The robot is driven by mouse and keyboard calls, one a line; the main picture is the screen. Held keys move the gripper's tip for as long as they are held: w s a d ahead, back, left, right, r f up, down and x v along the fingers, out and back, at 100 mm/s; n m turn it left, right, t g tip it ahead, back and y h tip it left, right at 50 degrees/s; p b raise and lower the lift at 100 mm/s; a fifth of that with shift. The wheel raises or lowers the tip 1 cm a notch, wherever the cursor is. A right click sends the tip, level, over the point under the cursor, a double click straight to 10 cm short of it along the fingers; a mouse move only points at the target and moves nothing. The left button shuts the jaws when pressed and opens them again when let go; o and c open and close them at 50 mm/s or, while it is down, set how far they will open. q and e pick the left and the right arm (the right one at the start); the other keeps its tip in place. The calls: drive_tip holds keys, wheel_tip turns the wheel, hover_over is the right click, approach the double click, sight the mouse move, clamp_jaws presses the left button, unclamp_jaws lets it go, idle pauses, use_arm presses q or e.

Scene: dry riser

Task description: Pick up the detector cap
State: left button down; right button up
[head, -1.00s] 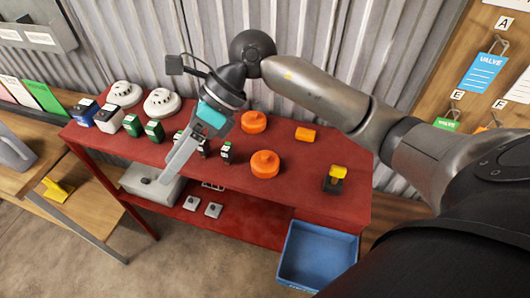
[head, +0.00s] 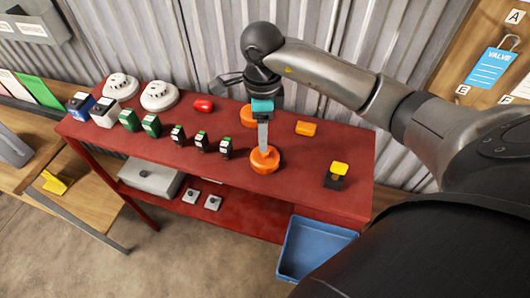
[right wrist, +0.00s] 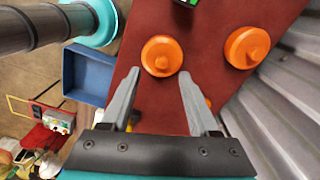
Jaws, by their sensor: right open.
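Two round orange caps with raised knobs lie on the red bench, one near the front (head: 265,160) and one farther back (head: 247,117). Both also show in the right wrist view, the front one (right wrist: 162,57) and the back one (right wrist: 247,48). I cannot tell which is the named detector cap. My right gripper (head: 263,145) points down over the front cap and hides part of both caps. In the right wrist view its fingers (right wrist: 159,71) are open and empty, with the front cap just beyond and between the tips. My left gripper is not in view.
White detectors (head: 159,96), green and black blocks (head: 151,125) and a red piece (head: 203,105) stand to the left. An orange block (head: 306,128) and a yellow-topped black piece (head: 337,175) are to the right. A blue tray (head: 312,248) is at the front right.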

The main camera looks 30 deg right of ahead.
sight(265, 157)
drive_tip(key=f, duration=0.6)
drive_tip(key=shift+w+d+f+p, duration=0.15)
drive_tip(key=shift+d+f+p, duration=0.05)
drive_tip(key=shift+f+p, duration=0.15)
drive_tip(key=shift+r, duration=0.1)
clamp_jaws()
